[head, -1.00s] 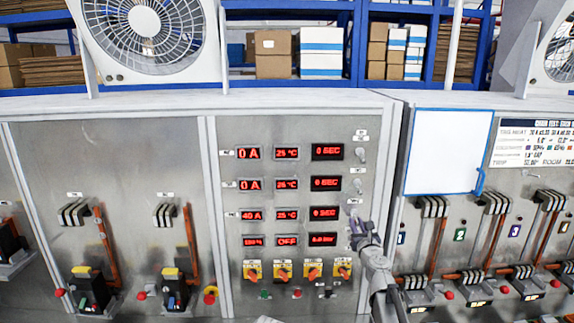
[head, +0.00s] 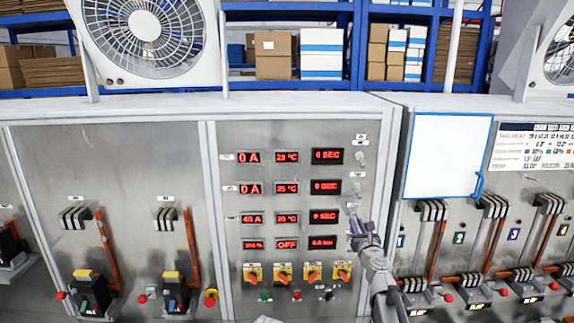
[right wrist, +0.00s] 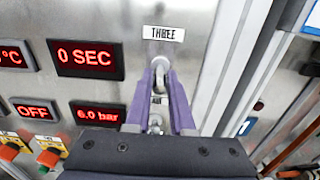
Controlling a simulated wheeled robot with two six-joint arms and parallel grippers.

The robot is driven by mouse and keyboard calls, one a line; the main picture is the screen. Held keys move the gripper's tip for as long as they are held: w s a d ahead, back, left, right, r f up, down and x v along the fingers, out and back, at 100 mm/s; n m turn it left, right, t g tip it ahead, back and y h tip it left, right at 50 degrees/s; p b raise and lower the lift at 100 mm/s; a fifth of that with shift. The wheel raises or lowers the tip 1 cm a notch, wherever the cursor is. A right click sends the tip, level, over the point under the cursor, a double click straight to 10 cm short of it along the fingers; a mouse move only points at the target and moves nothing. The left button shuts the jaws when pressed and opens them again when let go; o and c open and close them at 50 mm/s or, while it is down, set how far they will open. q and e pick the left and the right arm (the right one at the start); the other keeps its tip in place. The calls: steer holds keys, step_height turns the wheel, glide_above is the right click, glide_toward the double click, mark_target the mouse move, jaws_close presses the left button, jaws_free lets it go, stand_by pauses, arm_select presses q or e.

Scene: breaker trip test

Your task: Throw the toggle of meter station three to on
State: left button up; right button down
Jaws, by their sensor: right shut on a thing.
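The toggle of meter station three (right wrist: 159,68) sits just under a label reading THREE (right wrist: 163,33) in the right wrist view. My right gripper (right wrist: 160,88) has its purple fingers closed around the toggle from either side. In the head view the right gripper (head: 360,228) is at the lower right of the meter panel (head: 230,300), and its fingers largely hide the toggle there. I cannot tell clearly which way the lever is thrown. Station three's row shows a 40 A display (head: 252,218) and a 0 SEC display (right wrist: 86,58). My left gripper does not show.
Two similar toggles, an upper one (head: 361,159) and a lower one (head: 357,187), stand above in the same column. Another metal switch (right wrist: 155,124) shows between my fingers below. Orange-handled knobs (head: 312,272) line the panel's bottom. A raised panel edge (head: 388,180) runs close on the right.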

steer(key=shift+r, duration=0.15)
steer(key=shift+r+p, duration=0.3)
steer(key=shift+p, duration=0.05)
steer(key=shift+r, duration=0.15)
stand_by(0.4)
steer(key=shift+r+p, duration=0.25)
steer(key=shift+p, duration=0.15)
steer(key=shift+w+r+p, duration=0.15)
steer(key=shift+r+p, duration=0.15)
steer(key=shift+w+r, duration=0.1)
steer(key=shift+r, duration=0.1)
stand_by(0.5)
